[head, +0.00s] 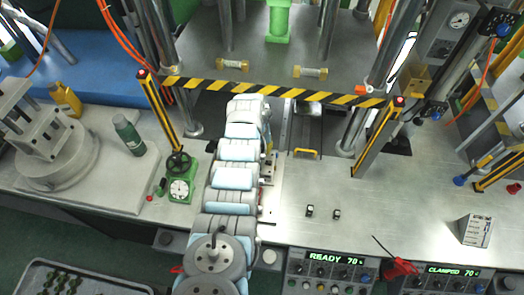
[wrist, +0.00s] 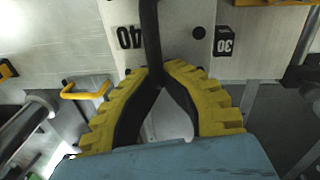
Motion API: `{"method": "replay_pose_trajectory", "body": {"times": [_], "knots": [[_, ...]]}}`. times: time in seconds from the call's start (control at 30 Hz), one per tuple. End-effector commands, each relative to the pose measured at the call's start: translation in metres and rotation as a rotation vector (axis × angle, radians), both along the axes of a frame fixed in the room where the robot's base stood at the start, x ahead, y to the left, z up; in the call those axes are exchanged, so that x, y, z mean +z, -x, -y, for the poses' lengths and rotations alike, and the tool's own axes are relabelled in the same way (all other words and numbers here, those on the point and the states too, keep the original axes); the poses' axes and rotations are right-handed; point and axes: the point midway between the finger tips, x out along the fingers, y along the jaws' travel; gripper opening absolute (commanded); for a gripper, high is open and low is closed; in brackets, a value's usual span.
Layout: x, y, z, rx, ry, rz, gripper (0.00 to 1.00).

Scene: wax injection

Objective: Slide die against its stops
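My gripper (wrist: 160,78) shows in the wrist view with yellow ridged fingers and black inner sides. Its fingertips come together at the end of a black bar (wrist: 150,30). I cannot tell whether the bar is pinched or only lies beneath the tips. Under the bar is a pale metal surface (wrist: 188,30) with an upside-down "40" mark; a "30" mark lies to its right. I cannot tell which part is the die. In the head view my arm hides the gripper and what lies under it. A pale plate (head: 271,195) shows along the arm's right side.
A yellow handle (head: 305,153) stands right of my arm; a yellow handle also shows in the wrist view (wrist: 85,90). The striped press platen (head: 270,90) hangs above, with striped posts (head: 160,110) on both sides. A green-based gauge (head: 180,185) is close left. The right tabletop is mostly clear.

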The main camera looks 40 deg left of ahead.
Motion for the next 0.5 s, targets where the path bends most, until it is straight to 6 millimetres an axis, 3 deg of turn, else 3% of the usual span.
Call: {"method": "replay_pose_trajectory", "body": {"times": [0.17, 0.2, 0.3, 0.5], "knots": [[-0.0010, 0.0000, 0.0002, 0.000, 0.000, 0.000, 0.00], [-0.0010, -0.0001, 0.0002, 0.000, 0.000, 0.000, 0.13], [-0.0008, -0.0001, 0.0001, 0.000, 0.000, 0.000, 0.37], [-0.0003, -0.0002, 0.0000, 0.000, 0.000, 0.000, 0.37]]}}
